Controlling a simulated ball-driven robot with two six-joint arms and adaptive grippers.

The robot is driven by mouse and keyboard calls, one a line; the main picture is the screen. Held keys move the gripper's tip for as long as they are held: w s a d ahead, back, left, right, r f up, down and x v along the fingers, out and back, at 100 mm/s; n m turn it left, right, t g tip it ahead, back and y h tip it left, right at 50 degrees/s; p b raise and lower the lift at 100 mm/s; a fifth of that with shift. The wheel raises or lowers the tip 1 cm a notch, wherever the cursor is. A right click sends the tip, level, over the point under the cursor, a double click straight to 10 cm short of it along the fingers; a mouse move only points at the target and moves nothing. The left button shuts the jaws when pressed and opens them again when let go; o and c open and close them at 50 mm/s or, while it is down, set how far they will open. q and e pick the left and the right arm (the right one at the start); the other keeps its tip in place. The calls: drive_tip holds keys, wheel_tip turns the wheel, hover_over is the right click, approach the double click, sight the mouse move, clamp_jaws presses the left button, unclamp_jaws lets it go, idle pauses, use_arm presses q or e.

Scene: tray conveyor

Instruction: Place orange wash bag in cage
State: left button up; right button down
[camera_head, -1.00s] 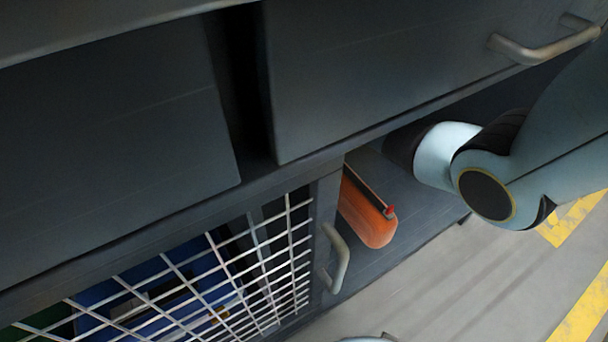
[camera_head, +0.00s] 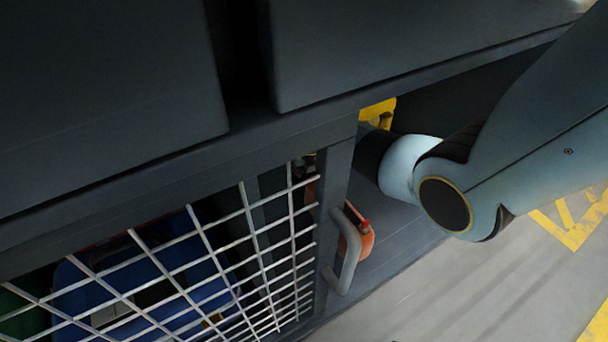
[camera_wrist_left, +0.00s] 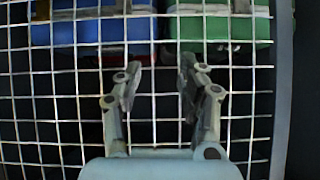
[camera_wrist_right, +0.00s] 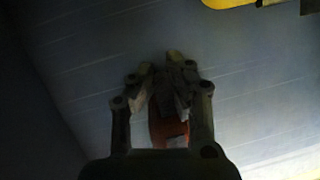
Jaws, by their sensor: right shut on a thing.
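The orange wash bag (camera_head: 361,240) shows in the head view beside the cage's edge, partly hidden behind its handle and frame. In the right wrist view, orange-red material of the bag (camera_wrist_right: 168,131) sits between the fingers of my right gripper (camera_wrist_right: 174,62), which is shut on it. In the head view that gripper is hidden behind my wrist and the frame. The cage has a white wire mesh front (camera_head: 240,235) with a grey handle (camera_head: 350,262). My left gripper (camera_wrist_left: 158,75) is open and empty in front of the mesh (camera_wrist_left: 63,110) in the left wrist view.
Blue (camera_wrist_left: 100,30) and green (camera_wrist_left: 220,28) bags lie behind the mesh. A yellow thing (camera_head: 378,113) is in the dark opening right of the cage frame. Dark drawers (camera_head: 400,35) overhang it. The floor (camera_head: 480,290) at lower right is clear.

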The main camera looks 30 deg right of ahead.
drive_tip(key=shift+f, duration=0.5)
use_arm(q)
drive_tip(key=shift+s+d+f+t, duration=0.1)
drive_tip(key=shift+s+t, duration=0.35)
drive_tip(key=shift+t, duration=0.15)
use_arm(e)
drive_tip(key=shift+w, duration=0.1)
drive_tip(key=c, duration=1.3)
unclamp_jaws()
